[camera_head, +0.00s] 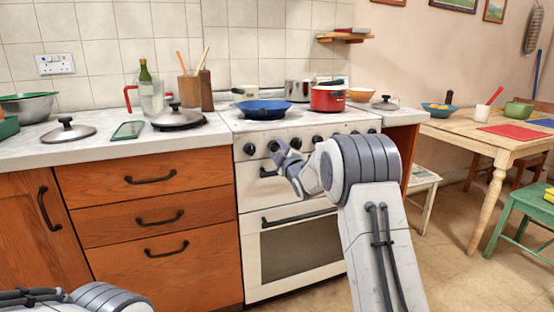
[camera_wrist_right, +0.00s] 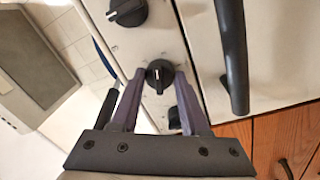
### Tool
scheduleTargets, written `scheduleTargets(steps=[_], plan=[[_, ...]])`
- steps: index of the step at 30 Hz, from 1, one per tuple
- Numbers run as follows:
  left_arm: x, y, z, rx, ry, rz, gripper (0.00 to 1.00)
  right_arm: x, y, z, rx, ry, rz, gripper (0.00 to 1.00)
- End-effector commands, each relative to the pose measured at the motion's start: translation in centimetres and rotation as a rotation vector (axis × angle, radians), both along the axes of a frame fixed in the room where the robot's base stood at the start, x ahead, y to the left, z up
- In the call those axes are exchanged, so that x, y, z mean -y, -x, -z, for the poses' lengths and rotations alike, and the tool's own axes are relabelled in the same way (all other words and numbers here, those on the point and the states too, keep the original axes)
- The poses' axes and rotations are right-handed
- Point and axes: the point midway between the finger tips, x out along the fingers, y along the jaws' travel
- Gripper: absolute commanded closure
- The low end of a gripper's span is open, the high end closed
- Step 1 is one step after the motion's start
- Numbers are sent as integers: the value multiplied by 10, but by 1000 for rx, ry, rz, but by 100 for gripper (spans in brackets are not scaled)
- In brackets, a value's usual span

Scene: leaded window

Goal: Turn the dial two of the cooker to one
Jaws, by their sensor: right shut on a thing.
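The white cooker (camera_head: 290,252) stands in the middle of the head view with a row of several black dials along its front panel. My right gripper (camera_head: 279,150) is at the left part of that row and covers part of it. In the right wrist view my right gripper (camera_wrist_right: 159,80) has its fingers on either side of dial two (camera_wrist_right: 158,76), shut on it. A pale mark shows on that dial's face. A neighbouring dial (camera_wrist_right: 128,12) shows above it, and another (camera_wrist_right: 175,117) is partly hidden by a finger. My left gripper is out of view.
A blue pan (camera_head: 263,109) and a red pot (camera_head: 327,99) stand on the hob. A dark door handle (camera_wrist_right: 233,55) is close to the right of my right fingers in the wrist view. Wooden drawers (camera_head: 145,180) are left of the cooker, and a table (camera_head: 475,138) is at right.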

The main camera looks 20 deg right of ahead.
Motion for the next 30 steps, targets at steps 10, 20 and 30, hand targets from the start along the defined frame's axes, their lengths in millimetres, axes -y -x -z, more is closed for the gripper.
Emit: scheduleTargets(steps=[10, 20, 30], plan=[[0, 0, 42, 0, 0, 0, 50, 1, 0, 5, 12, 331, 0, 100], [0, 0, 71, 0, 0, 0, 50, 1, 0, 4, 19, 608, 0, 100], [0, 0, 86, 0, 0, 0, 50, 1, 0, 1, 25, 773, -1, 100]])
